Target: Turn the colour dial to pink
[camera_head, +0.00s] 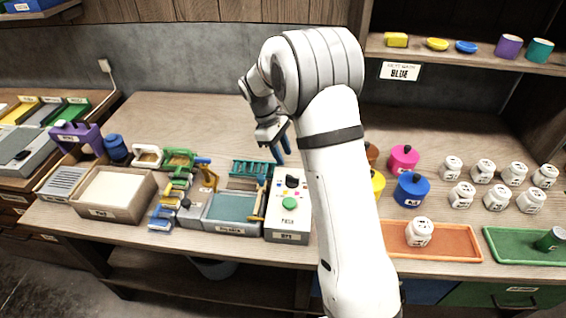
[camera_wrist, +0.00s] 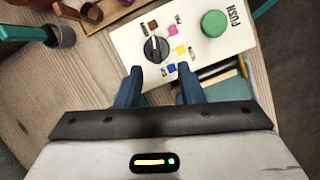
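The white control box (camera_head: 288,224) stands on the bench below my gripper. It carries a dark round colour dial (camera_wrist: 156,49) and a large green push button (camera_wrist: 214,24), which also shows in the head view (camera_head: 289,203). Colour marks ring the dial: a pink mark (camera_wrist: 172,31), a yellow mark (camera_wrist: 181,49), a blue mark (camera_wrist: 171,68) and a brown mark (camera_wrist: 153,25). I cannot tell for sure which mark the dial points at. My gripper (camera_wrist: 160,72) has blue fingers, apart and empty. In the head view my gripper (camera_head: 278,148) hangs above and behind the box.
A grey tray with a teal inset (camera_head: 232,208) and a teal rack (camera_head: 252,169) stand left of the box. Lidded pots, a pink one (camera_head: 403,159) and a blue one (camera_head: 411,189), stand to the right, with several white jars beyond. The bench behind is clear.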

